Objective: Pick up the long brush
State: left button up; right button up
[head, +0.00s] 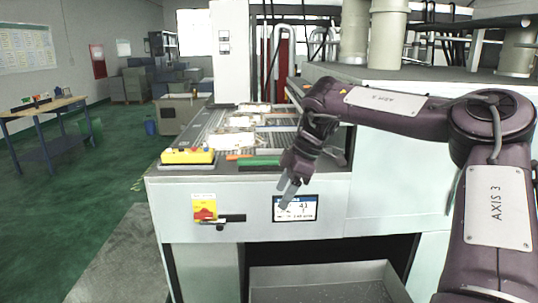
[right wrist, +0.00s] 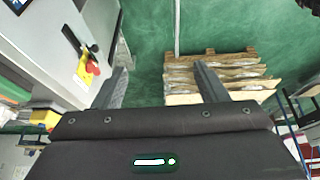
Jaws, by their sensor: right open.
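A long green thing with an orange end, which looks like the long brush (head: 260,161), lies flat near the front edge of the machine's top in the head view. A green strip at the left edge of the right wrist view (right wrist: 14,93) seems to be the same thing. My right gripper (head: 289,193) is open and empty. It hangs in front of the machine's front face, to the right of the brush and lower than it, with its fingers pointing down. In the right wrist view its two fingers (right wrist: 162,76) stand wide apart with nothing between them. My left gripper is not in view.
A yellow box (head: 187,156) sits left of the brush on the machine's top (head: 216,171). Castings (head: 232,139) lie behind. The front face carries a yellow-red switch (head: 204,210) and a small screen (head: 295,208). A loaded wooden pallet (right wrist: 230,99) stands on green floor.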

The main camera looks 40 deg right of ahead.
aim_at(245, 164)
jog(key=i+l, duration=0.45)
jog(key=l, duration=0.15)
jog(key=i+l, duration=0.4)
jog(key=l, duration=0.2)
